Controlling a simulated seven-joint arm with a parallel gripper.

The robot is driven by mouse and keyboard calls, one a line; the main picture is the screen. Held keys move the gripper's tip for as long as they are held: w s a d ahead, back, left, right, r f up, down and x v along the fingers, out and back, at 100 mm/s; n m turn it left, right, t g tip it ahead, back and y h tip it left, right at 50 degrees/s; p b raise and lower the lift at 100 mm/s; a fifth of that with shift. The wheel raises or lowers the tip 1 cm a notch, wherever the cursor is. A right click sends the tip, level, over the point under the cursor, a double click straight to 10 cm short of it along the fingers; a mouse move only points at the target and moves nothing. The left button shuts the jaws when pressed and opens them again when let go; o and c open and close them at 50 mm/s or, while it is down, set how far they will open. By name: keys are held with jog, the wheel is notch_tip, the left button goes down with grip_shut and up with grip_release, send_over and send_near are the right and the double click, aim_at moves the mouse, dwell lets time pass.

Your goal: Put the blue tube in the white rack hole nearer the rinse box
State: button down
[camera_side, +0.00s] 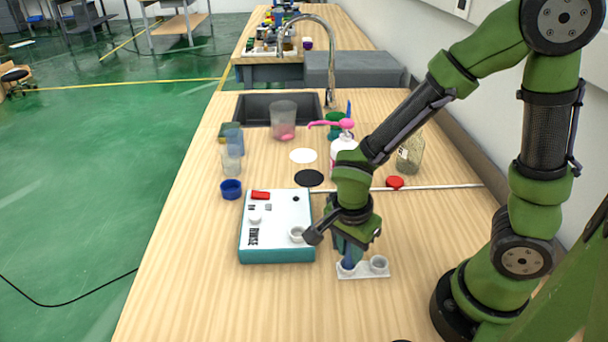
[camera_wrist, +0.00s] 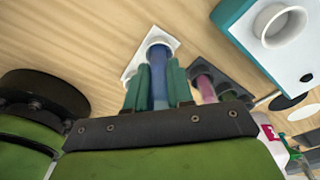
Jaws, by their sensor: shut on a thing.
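My gripper (camera_side: 348,247) points down over the white rack (camera_side: 362,273) and is shut on the blue tube (camera_side: 347,263). The tube is upright, its lower end at the left hole of the rack, the one nearer the rinse box (camera_side: 277,226). In the wrist view the blue tube (camera_wrist: 159,85) stands between my two teal fingers (camera_wrist: 158,78), and its far end meets a round collar on the white rack (camera_wrist: 167,40). How deep it sits is hard to tell. The right hole (camera_side: 379,263) looks empty.
In the wrist view a dark rack (camera_wrist: 230,74) with a pink tube (camera_wrist: 205,88) and a green tube is close beside my fingers. The rinse box stands left of the white rack. A pink-topped bottle (camera_side: 343,145) is behind my arm. The front left of the table is clear.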

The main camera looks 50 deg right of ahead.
jog(key=shift+f, duration=0.2)
jog(key=c, duration=1)
grip_release()
jog(key=d+r+n+t+y, duration=0.1)
jog(key=d+r+n+t, duration=0.1)
jog(key=r+n, duration=0.5)
jog(key=s+d+r+n+t+y, duration=0.1)
jog(key=r+n+t, duration=0.4)
jog(key=r, duration=0.8)
jog(key=shift+d+r+n+y, duration=0.35)
jog(key=shift+n+y, duration=0.35)
jog(key=shift+n, duration=0.3)
